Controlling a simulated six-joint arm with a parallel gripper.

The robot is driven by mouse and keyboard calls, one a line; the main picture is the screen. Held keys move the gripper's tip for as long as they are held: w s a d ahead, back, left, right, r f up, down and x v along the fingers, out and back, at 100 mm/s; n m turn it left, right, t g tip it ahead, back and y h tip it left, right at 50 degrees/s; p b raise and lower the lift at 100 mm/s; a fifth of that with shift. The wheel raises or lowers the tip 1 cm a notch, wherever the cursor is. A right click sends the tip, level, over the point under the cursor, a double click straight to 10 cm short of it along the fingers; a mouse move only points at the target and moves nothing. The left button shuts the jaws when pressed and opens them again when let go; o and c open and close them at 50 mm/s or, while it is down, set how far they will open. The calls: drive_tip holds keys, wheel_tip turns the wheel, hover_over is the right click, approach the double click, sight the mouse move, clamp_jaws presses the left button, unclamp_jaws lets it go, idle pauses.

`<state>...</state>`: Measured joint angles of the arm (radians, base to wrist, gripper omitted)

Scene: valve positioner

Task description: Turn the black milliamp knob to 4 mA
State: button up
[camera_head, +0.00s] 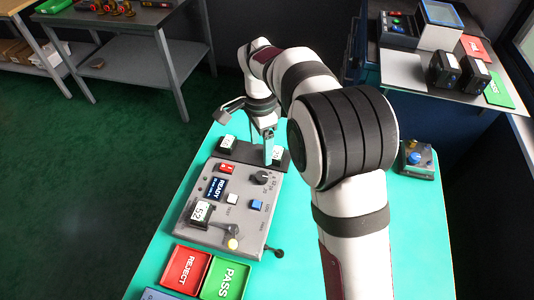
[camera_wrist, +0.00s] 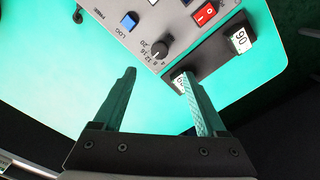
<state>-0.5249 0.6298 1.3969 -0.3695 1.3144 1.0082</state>
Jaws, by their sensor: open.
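The black milliamp knob (camera_head: 263,177) sits at the upper right of the grey control panel (camera_head: 185,234). In the wrist view the knob (camera_wrist: 160,48) stands just beyond the fingertips, between their lines, with a printed scale beside it; 20, 16 and 12 can be made out. The exact setting of its pointer is too small to read. My gripper (camera_head: 269,150) is over the far end of the panel, near the knob. In the wrist view my gripper (camera_wrist: 158,68) is open, with nothing between its fingers, and apart from the knob.
A black bar with numbered blocks (camera_head: 228,144) lies along the panel's far edge, close to my gripper. REJECT (camera_head: 186,268) and PASS (camera_head: 226,279) trays are at the front.

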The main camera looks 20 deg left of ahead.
sight(262, 176)
wheel_tip(262, 176, down, 12)
drive_tip(key=shift+r, duration=0.1)
clamp_jaws()
idle(0.4)
